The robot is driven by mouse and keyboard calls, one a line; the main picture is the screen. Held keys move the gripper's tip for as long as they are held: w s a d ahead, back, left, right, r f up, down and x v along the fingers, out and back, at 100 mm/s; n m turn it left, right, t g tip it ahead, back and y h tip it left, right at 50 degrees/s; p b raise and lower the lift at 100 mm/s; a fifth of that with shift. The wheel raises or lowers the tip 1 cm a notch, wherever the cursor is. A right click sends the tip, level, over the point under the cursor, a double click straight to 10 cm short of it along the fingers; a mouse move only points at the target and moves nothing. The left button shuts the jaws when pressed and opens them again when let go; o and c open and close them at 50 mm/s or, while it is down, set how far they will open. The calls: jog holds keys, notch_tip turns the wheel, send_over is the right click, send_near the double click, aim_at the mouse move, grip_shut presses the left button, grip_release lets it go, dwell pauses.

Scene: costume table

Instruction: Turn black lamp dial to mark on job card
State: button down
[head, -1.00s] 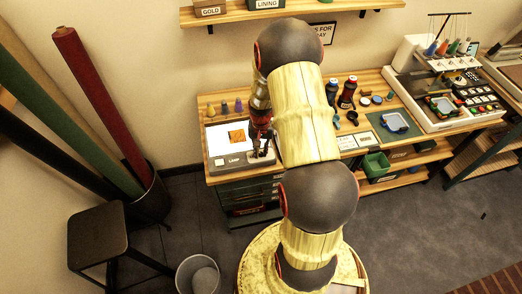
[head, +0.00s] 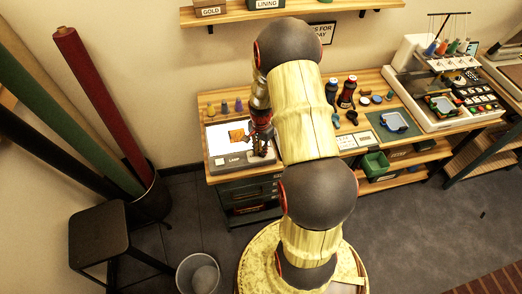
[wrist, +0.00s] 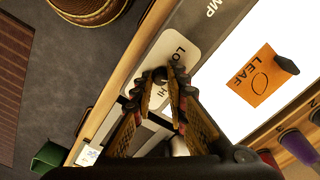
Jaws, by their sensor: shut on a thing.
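The lamp is a grey light box (head: 222,163) with a lit white top, on the left end of the wooden table. Its black dial (wrist: 160,74) sits on a pale plate (wrist: 187,42) marked LO and HI in the wrist view. My gripper (wrist: 164,73) is closed around the dial, with one fingertip on each side. The fingers hide much of the dial and any pointer on it, so its setting cannot be read. In the head view my gripper (head: 264,142) is at the lamp's right side. Small cards (head: 346,142) lie to the right; their writing is unreadable.
An orange patch marked LEAF (wrist: 260,84) lies on the lit top with a dark piece at its edge. Several thread cones (head: 224,106) stand behind the lamp. Dark bottles (head: 347,93) stand right of my arm. A green bin (head: 375,163) is on the lower shelf.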

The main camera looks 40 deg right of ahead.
dwell(0.3)
jog(key=c, duration=1.8)
grip_release()
jog(key=shift+c, duration=0.2)
jog(key=shift+o, duration=0.5)
jog(key=shift+w+r, duration=0.1)
jog(key=shift+r, duration=0.45)
notch_tip(320, 180, up, 11)
jog(key=shift+f, duration=0.1)
